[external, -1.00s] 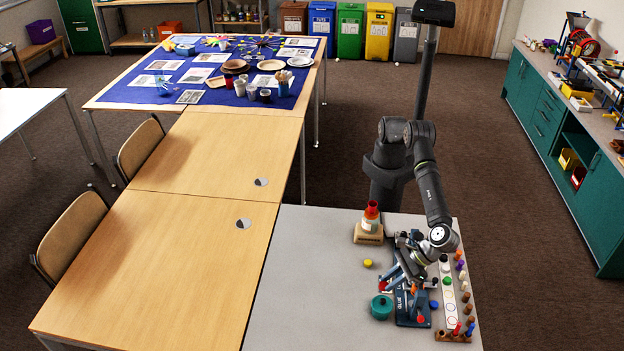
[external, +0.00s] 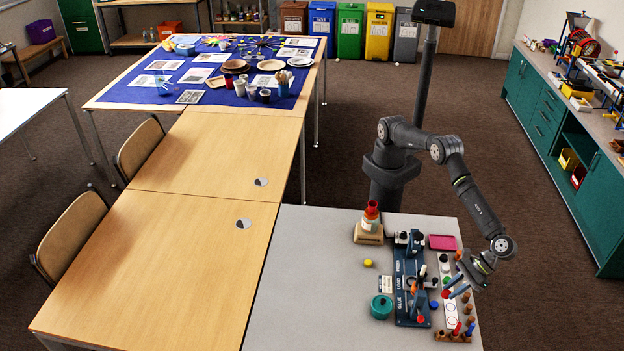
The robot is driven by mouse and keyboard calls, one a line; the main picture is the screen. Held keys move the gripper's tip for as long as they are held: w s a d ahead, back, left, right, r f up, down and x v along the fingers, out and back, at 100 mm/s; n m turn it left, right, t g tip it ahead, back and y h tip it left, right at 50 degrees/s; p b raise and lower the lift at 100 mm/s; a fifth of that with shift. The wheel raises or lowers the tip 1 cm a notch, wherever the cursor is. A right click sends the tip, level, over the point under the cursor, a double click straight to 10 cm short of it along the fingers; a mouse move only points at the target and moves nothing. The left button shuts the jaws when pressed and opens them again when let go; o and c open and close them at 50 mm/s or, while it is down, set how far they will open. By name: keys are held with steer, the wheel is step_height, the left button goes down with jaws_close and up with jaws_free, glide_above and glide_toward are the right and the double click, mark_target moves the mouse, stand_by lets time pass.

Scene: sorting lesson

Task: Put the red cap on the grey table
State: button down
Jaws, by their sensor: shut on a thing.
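Whether the cap touches the strip below is too small to tell. Another red piece (external: 421,320) is at the near end of the blue stand (external: 405,265). A yellow cap (external: 368,262) lies on the grey table left of the stand, and a blue cap (external: 434,304) lies to its right.
A teal pot (external: 381,307) stands left of the blue stand. A pink tray (external: 441,242) lies at the back right. A wooden stand with a red-topped bottle (external: 371,222) is at the back. Several pegs line the right edge. The table's left part is clear.

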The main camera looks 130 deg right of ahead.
step_height(320, 180, down, 15)
steer(key=shift+r, duration=0.1)
stand_by(0.6)
steer(key=c, duration=1.2)
jaws_free()
steer(key=shift+c, duration=0.2)
steer(key=v, duration=1.2)
steer(key=shift+d, duration=0.1)
